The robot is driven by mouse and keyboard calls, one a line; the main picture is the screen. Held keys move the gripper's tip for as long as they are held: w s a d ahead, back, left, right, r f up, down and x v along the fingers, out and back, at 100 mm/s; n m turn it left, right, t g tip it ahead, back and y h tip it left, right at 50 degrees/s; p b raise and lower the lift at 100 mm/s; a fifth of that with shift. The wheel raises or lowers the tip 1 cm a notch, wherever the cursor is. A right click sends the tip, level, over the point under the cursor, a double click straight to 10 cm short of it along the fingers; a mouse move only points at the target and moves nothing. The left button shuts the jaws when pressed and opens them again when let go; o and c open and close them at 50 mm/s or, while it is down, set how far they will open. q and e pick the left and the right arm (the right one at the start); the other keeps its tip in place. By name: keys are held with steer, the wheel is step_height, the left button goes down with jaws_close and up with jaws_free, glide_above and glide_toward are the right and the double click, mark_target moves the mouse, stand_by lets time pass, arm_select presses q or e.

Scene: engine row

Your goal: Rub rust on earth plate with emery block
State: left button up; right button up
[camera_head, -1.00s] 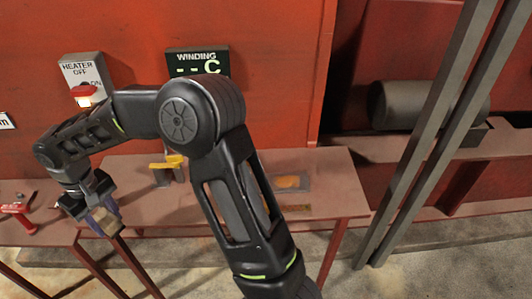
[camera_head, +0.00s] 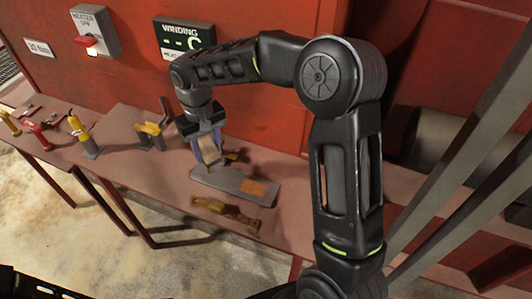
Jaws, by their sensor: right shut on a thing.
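The earth plate (camera_head: 215,180) is a flat grey plate lying on the red-brown bench. An orange rust patch (camera_head: 254,188) shows on its right part. My right gripper (camera_head: 208,152) points down over the plate's left end, left of the rust. It is shut on the emery block (camera_head: 211,154), a tan block between the fingers. The block's lower end is close to the plate; I cannot tell whether it touches. My left gripper is not in view.
A brass-coloured fitting (camera_head: 226,210) lies in front of the plate, and another shows partly behind it. A yellow-topped clamp (camera_head: 150,134) and a yellow-handled tool (camera_head: 82,138) stand to the left. The heater switch (camera_head: 94,30) and winding display (camera_head: 184,38) are on the red wall.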

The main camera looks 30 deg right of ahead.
steer(key=shift+a, duration=0.15)
steer(key=shift+s+d+n, duration=0.4)
steer(key=shift+d+n, duration=0.15)
steer(key=shift+n, duration=0.55)
steer(key=s+d+n, duration=0.4)
steer(key=s+n, duration=0.2)
steer(key=n, duration=0.7)
steer(key=shift+f+p, duration=0.35)
steer(key=shift+p, duration=0.1)
steer(key=shift+d, duration=0.15)
